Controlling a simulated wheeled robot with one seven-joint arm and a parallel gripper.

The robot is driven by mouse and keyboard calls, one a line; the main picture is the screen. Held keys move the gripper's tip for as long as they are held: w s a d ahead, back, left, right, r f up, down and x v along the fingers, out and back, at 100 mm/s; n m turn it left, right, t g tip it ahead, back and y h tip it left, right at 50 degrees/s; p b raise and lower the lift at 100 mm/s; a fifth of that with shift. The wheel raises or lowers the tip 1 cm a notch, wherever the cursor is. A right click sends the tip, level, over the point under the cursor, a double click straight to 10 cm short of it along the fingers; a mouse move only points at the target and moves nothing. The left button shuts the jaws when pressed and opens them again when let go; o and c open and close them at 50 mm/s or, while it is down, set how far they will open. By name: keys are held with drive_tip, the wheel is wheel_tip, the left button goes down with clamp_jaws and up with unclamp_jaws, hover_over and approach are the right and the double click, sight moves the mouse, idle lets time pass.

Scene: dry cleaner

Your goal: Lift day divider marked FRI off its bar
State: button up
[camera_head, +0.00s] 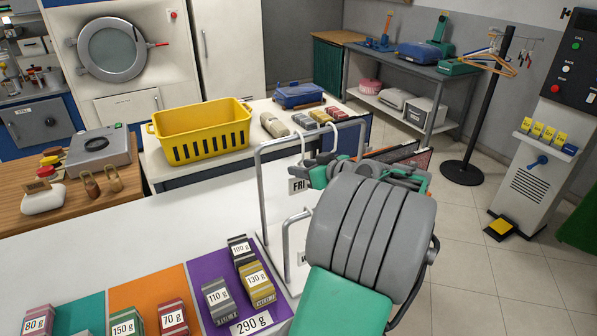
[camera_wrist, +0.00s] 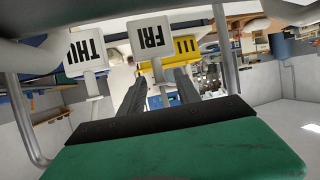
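The white day divider marked FRI (camera_head: 299,185) hangs by a hook from the upper bar (camera_head: 285,141) of a grey metal rail. In the wrist view my gripper's two dark fingers (camera_wrist: 160,80) are apart. The FRI divider's narrow part shows between them; contact cannot be told. A second divider marked THU (camera_wrist: 85,50) is left of it in the wrist view and hidden in the head view.
A partly hidden white label (camera_head: 303,258) hangs lower on the rail. Weight blocks (camera_head: 216,299) stand on coloured mats at the front left. A yellow basket (camera_head: 203,125) is on the table behind. My arm covers the rail's right side.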

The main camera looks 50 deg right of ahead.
drive_tip(key=shift+c, duration=0.5)
clamp_jaws()
drive_tip(key=shift+r, duration=0.1)
drive_tip(key=shift+r, duration=0.2)
drive_tip(key=s+a+r+p, duration=0.2)
drive_tip(key=s+r+p, duration=0.1)
drive_tip(key=s+r, duration=0.9)
drive_tip(key=shift+v, duration=0.9)
